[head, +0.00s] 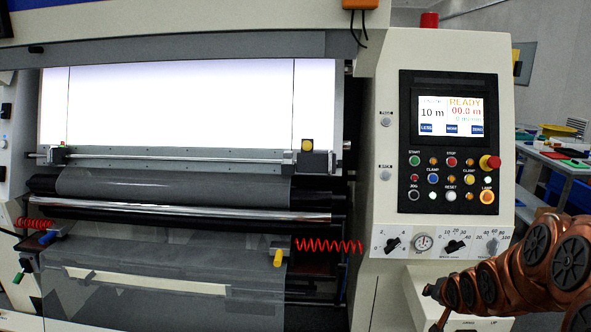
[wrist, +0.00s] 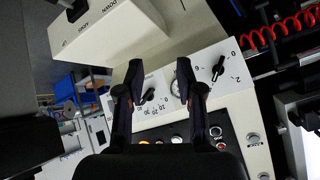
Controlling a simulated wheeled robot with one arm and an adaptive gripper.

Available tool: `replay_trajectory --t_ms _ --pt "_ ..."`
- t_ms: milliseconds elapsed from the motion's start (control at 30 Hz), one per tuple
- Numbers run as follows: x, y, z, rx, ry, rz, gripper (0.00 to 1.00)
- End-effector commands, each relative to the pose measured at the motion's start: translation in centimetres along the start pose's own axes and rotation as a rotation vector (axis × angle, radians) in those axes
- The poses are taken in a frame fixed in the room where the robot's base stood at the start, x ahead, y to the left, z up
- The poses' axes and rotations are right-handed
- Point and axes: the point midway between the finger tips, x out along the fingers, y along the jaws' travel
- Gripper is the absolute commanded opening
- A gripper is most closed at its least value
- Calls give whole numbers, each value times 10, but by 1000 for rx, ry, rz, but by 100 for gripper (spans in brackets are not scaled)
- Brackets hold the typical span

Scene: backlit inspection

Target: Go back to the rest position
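My gripper (wrist: 157,72) is open in the wrist view, its two dark fingers apart with nothing between them. Beyond the fingers the wrist view shows the dial strip with black knobs and a small gauge, turned on its side. In the head view my copper-coloured arm comes in at the lower right, in front of the machine's right side. My gripper's dark end (head: 436,306) is partly seen there, below the knob strip (head: 440,246). It appears apart from the panel.
The inspection machine fills most of the head view, with a lit white screen (head: 190,100), rollers and red coiled cables (head: 328,245). The control panel (head: 449,140) has buttons and a display reading READY. A white box (head: 400,290) juts out below the knobs. Blue tables stand behind at right.

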Motion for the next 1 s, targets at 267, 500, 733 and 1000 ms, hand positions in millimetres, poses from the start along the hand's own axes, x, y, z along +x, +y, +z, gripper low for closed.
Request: replay_trajectory --t_ms 267,500,733,1000 --pt "-76 -11 70 -175 -227 121 36" --pt "-153 -9 140 -310 -449 184 36" --pt "-234 -3 211 -432 -676 195 36" --pt "-308 7 273 -534 -887 166 36"
